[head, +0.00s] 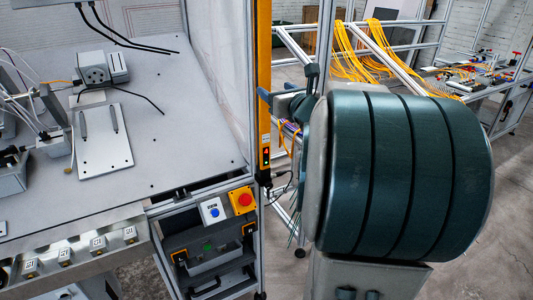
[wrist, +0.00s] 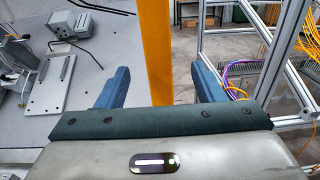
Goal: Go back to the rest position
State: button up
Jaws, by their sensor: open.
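My gripper shows in the wrist view (wrist: 161,80) with its two blue fingers spread apart and nothing between them on show. The yellow light curtain post (wrist: 156,35) stands upright behind the gap between the fingers. I cannot tell how far it is from them. In the head view the post (head: 264,45) runs down the right edge of the workstation, with a small red display low on it. My gripper (head: 267,98) is partly hidden there by my large dark green arm link, and one blue fingertip overlaps the post.
The grey workstation table (head: 190,130) lies left, with a metal plate (head: 103,145) and a grey socket box (head: 95,68). A red emergency button (head: 245,199) sits below its edge. Aluminium frames with yellow cables (head: 357,60) stand at the right. Grey floor is open at lower right.

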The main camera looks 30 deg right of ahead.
jog(key=shift+s, duration=1.15)
jog(key=s+a+f+n+g+y, duration=0.4)
jog(key=a+f+n, duration=0.1)
jog(key=a+n, duration=0.5)
jog(key=s+a+f+n+g+y, duration=0.4)
jog(key=a+n, duration=0.4)
jog(key=a, duration=0.4)
jog(key=s+f+n+g+h, duration=0.7)
jog(key=s+f+n, duration=0.4)
jog(key=n, duration=0.7)
jog(key=s, duration=0.3)
jog(key=shift+s+f, duration=0.15)
jog(key=shift+s, duration=0.1)
